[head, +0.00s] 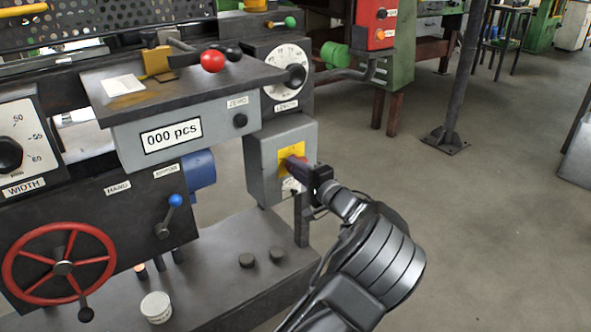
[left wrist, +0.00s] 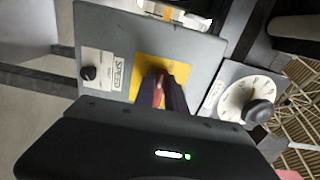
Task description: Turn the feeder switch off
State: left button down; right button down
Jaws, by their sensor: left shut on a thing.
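The feeder switch has a red handle (left wrist: 158,88) on a yellow plate (head: 287,154), on the front of a grey box (head: 262,185). The yellow plate also shows in the left wrist view (left wrist: 183,68). My left gripper (head: 300,170) is right at the switch. In the left wrist view my dark fingers (left wrist: 165,92) are shut on the red handle, one on each side. The fingers hide much of the handle, and its exact angle is hard to tell. My right gripper is in neither view.
A SPEED knob (left wrist: 89,73) sits beside the yellow plate. A LENGTH dial (head: 290,72) is above the box. A counter panel (head: 185,130), a red handwheel (head: 60,262) and a blue-knobbed lever (head: 175,201) are to the left. Open floor (head: 480,230) lies to the right.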

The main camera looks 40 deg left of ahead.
pick_arm(q)
jog(key=shift+f, duration=0.1)
jog(key=c, duration=1.4)
grip_release()
jog(key=p+v, duration=0.1)
jog(key=v, duration=0.6)
jog(key=shift+s+d, duration=0.1)
jog(key=shift+d, duration=0.3)
